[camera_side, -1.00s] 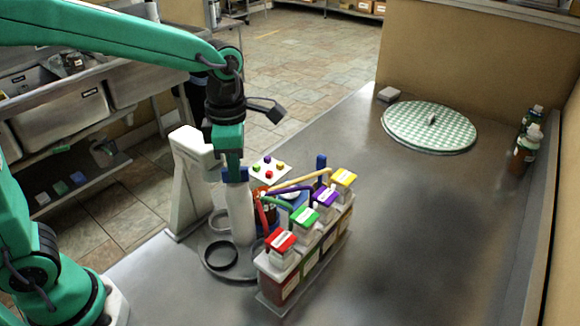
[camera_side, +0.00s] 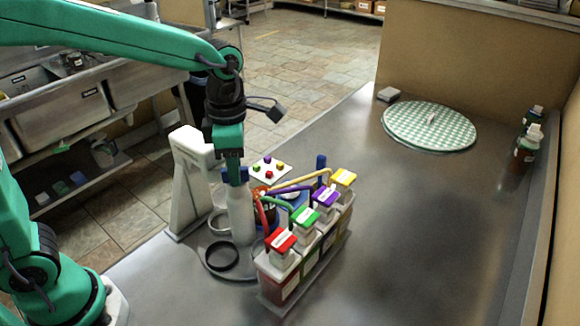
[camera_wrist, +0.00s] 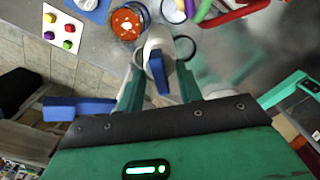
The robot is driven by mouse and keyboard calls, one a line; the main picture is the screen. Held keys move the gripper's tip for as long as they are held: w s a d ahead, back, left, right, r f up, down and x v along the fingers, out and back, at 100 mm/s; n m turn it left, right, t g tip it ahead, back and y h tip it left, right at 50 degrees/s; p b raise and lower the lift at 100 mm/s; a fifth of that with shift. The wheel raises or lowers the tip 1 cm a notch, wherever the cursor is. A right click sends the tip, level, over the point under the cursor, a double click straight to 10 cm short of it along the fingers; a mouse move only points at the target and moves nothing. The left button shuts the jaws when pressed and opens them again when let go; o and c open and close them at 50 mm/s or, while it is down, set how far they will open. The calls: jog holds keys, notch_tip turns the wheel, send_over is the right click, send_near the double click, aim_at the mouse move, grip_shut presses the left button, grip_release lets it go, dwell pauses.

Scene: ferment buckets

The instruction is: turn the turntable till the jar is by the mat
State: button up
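The turntable (camera_side: 212,270) is a low grey disc in the side view, with rings on it and a pale upright post (camera_side: 241,212) with a blue top. A jar with orange-red contents (camera_side: 264,203) stands behind the post, partly hidden; its round top shows in the wrist view (camera_wrist: 127,22). A blue mat (camera_side: 301,214) lies behind the bottles, mostly hidden; a blue patch with a white item shows in the wrist view (camera_wrist: 92,8). My gripper (camera_side: 233,180) points down at the post's top. In the wrist view its fingers (camera_wrist: 158,88) stand apart, either side of a blue piece.
A rack of bottles (camera_side: 305,250) with red, green, purple and yellow caps stands close on the right. A pale stand (camera_side: 190,185) is close on the left. A card with coloured knobs (camera_side: 270,170) lies behind. The table's right side is clear up to the green checked disc (camera_side: 428,127).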

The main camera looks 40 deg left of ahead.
jog(key=shift+r, duration=0.1)
jog(key=shift+r, duration=3.85)
jog(key=m, duration=0.1)
jog(key=s+a+m, duration=0.1)
jog(key=shift+s+a+r+m+t, duration=0.2)
jog(key=shift+a+m+t, duration=0.1)
jog(key=shift+m, duration=0.1)
jog(key=s+a+f+m+t, duration=0.1)
jog(key=s+a+m, duration=0.3)
jog(key=m, duration=0.8)
jog(key=s+a+f+m+t, duration=0.2)
jog(key=s+a+m+t, duration=0.2)
jog(key=s+m, duration=0.3)
jog(key=m, duration=0.5)
jog(key=shift+a+f, duration=0.2)
